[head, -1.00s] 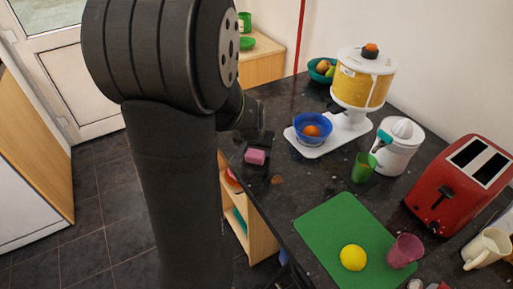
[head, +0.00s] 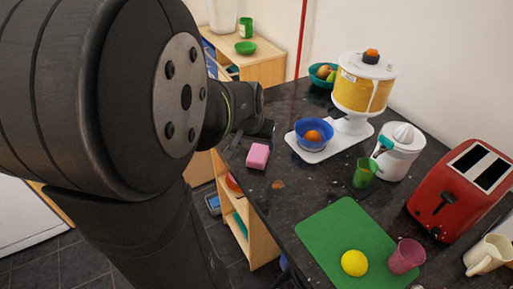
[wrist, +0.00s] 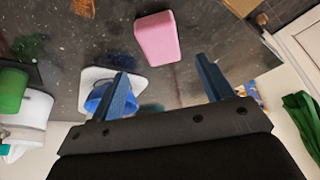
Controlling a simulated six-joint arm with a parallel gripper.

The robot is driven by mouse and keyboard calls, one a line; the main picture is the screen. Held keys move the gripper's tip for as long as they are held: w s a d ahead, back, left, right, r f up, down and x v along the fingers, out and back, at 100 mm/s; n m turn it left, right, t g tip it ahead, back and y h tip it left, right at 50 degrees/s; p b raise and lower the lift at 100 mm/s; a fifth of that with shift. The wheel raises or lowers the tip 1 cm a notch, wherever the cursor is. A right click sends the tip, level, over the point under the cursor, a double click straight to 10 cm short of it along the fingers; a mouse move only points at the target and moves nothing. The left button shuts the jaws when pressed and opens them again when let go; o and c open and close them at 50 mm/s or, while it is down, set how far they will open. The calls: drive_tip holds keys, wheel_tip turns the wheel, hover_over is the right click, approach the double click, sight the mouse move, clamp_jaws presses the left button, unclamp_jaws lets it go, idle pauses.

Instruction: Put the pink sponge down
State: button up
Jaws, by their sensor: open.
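The pink sponge (head: 257,156) lies on the dark granite counter (head: 272,182) near its left edge in the head view. In the wrist view the sponge (wrist: 157,38) lies on the counter beyond the fingertips, apart from them. My gripper (wrist: 165,77) is open, with its two blue fingers spread and nothing between them. In the head view my gripper (head: 254,133) shows small and dark just behind the sponge, partly hidden by my arm.
A blue bowl (head: 313,142) with an orange stands on the white base of a juice dispenser (head: 361,85) to the right. A green cup (head: 363,173), a white juicer (head: 397,155), a red toaster (head: 462,188) and a green cutting board (head: 328,232) stand further right and nearer.

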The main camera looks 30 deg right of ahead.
sight(258, 153)
drive_tip(key=shift+v, duration=1.9)
drive_tip(key=shift+f, duration=0.1)
drive_tip(key=x, duration=1.2)
drive_tip(key=shift+r, duration=0.55)
